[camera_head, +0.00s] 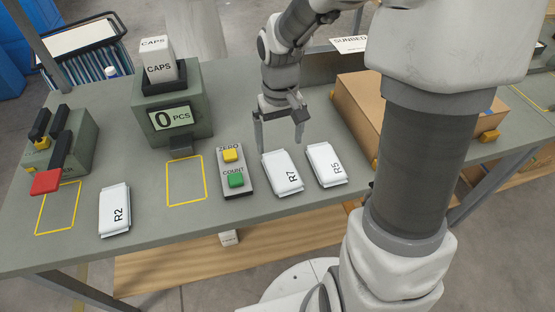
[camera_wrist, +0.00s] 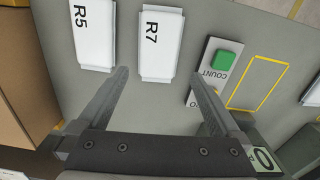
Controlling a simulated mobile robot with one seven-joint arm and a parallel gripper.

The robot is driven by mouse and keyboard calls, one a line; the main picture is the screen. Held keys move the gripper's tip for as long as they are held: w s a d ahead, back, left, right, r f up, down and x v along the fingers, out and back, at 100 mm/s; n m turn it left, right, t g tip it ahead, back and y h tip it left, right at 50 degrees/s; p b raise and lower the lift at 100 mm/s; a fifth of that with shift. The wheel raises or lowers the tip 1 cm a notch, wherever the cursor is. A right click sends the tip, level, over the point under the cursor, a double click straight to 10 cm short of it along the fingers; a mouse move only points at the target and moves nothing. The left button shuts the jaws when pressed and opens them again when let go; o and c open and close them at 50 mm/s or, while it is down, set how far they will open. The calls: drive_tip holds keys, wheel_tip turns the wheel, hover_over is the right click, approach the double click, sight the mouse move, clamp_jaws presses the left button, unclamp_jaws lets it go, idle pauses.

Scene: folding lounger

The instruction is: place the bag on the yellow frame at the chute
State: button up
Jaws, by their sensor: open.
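Three white bags lie flat on the grey bench in the head view: R2 (camera_head: 115,209) at the left, R7 (camera_head: 283,172) and R5 (camera_head: 326,164) right of the button box. The yellow frame (camera_head: 168,184) in front of the counter's chute (camera_head: 180,146) is empty. My gripper (camera_head: 279,142) is open and empty, pointing down near the far end of bag R7. In the wrist view, R7 (camera_wrist: 160,42) lies ahead between the open fingers (camera_wrist: 160,76), and R5 (camera_wrist: 92,33) is beside it. The frame (camera_wrist: 242,80) shows at the right there.
The counter (camera_head: 172,103) reads 0 PCS and carries a CAPS box (camera_head: 158,60). A button box (camera_head: 236,172) stands between frame and R7. A device with a red handle (camera_head: 47,182) is by another yellow frame (camera_head: 38,215). A cardboard box (camera_head: 362,105) stands at right.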

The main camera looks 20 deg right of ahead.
sight(281, 167)
drive_tip(key=f+b, duration=0.1)
drive_tip(key=f, duration=0.3)
drive_tip(key=f+b, duration=0.1)
drive_tip(key=f, duration=0.3)
drive_tip(key=shift+s+d+f, duration=0.15)
drive_tip(key=shift+s+f, duration=0.05)
drive_tip(key=shift+f, duration=0.2)
drive_tip(key=shift+c, duration=0.3)
drive_tip(key=c, duration=1.2)
